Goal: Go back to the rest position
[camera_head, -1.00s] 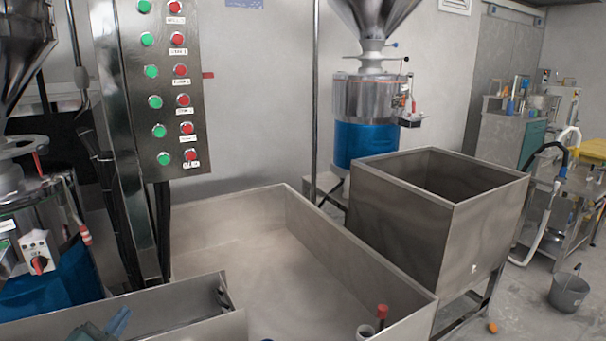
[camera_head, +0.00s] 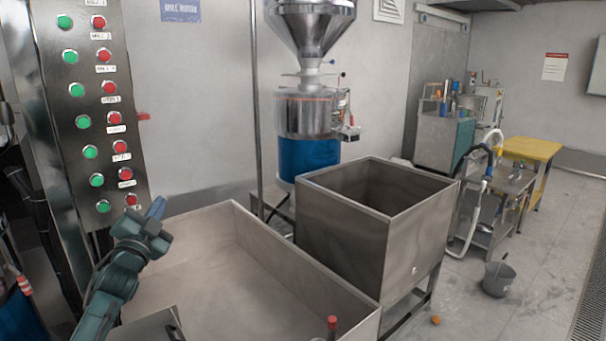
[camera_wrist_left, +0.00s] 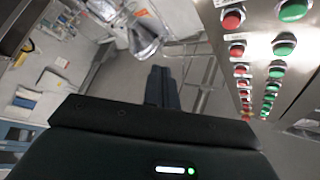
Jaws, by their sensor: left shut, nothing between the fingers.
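My left gripper (camera_head: 156,207) is raised in front of the lower part of the button panel (camera_head: 88,120) in the head view, above the left side of the big steel trough. Its blue fingers are shut with nothing between them. In the left wrist view the fingers (camera_wrist_left: 161,84) point away from the camera, together. The panel's red and green buttons (camera_wrist_left: 284,44) stand to the right there, apart from the fingers. My right gripper is in neither view.
A steel trough (camera_head: 290,262) lies below my left arm. A square steel bin (camera_head: 342,245) stands to its right. A blue grinder (camera_head: 309,160) with a hopper is behind. A grey bucket (camera_head: 498,278) and an orange ball (camera_head: 435,320) are on the floor at right, where there is free room.

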